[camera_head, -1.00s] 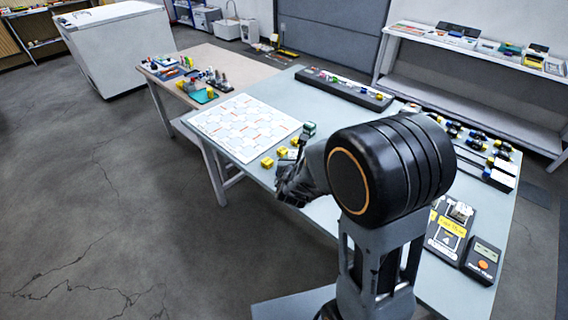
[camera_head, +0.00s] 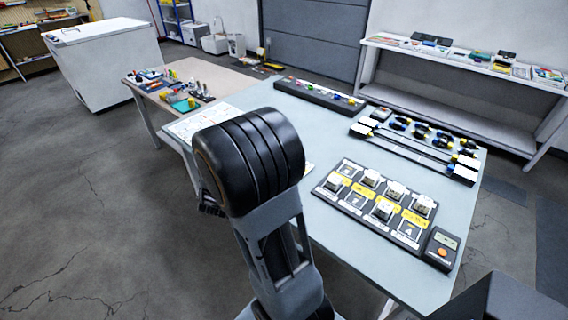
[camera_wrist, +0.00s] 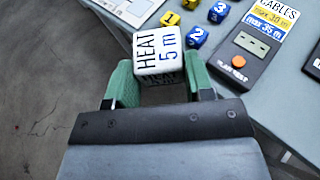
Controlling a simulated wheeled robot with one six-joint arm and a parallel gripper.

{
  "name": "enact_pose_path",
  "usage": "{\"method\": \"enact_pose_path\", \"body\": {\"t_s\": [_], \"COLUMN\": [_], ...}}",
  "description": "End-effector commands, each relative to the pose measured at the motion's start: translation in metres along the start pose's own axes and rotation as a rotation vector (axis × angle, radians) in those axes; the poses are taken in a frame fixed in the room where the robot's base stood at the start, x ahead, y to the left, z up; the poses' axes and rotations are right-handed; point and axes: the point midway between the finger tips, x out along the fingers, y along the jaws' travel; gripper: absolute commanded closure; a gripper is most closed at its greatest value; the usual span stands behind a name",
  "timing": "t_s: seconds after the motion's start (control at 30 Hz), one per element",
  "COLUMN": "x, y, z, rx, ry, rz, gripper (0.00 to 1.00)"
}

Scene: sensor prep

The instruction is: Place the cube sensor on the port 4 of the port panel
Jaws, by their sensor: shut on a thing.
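My gripper (camera_wrist: 160,66) has green fingers shut on a white cube (camera_wrist: 158,48) in the wrist view. The cube's top face reads "HEAT 5 m" and it sits tilted in the picture between the fingertips. In the head view my arm hides the gripper and cube. The black port panel (camera_head: 352,209) lies on the right part of the table, with two rows of bays, pale blocks and yellow labels. Some bays look dark and empty. Port numbers are too small to read. My gripper is away from the panel.
A device with an orange button (camera_head: 441,252) stands at the panel's right end. Cables (camera_head: 415,150) lie behind it, and a long black strip (camera_head: 318,95) at the back. Small numbered cubes (camera_wrist: 197,37) and a grey meter (camera_wrist: 240,62) lie beyond the held cube.

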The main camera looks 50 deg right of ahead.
Motion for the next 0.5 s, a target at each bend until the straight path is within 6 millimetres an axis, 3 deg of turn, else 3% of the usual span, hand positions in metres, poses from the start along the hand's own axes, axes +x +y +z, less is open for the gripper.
{"method": "enact_pose_path", "body": {"t_s": [0.03, 0.2, 0.4, 0.5], "x": [0.009, 0.020, 0.011, 0.004], "y": [-0.034, -0.133, -0.222, -0.250], "z": [0.003, 0.006, 0.001, -0.002], "rx": [0.034, 0.135, 0.227, 0.257], "ry": [-0.001, -0.001, 0.003, 0.004], "rz": [-0.085, -0.337, -0.564, -0.640], "gripper": [0.76, 0.76, 0.76, 0.76]}}
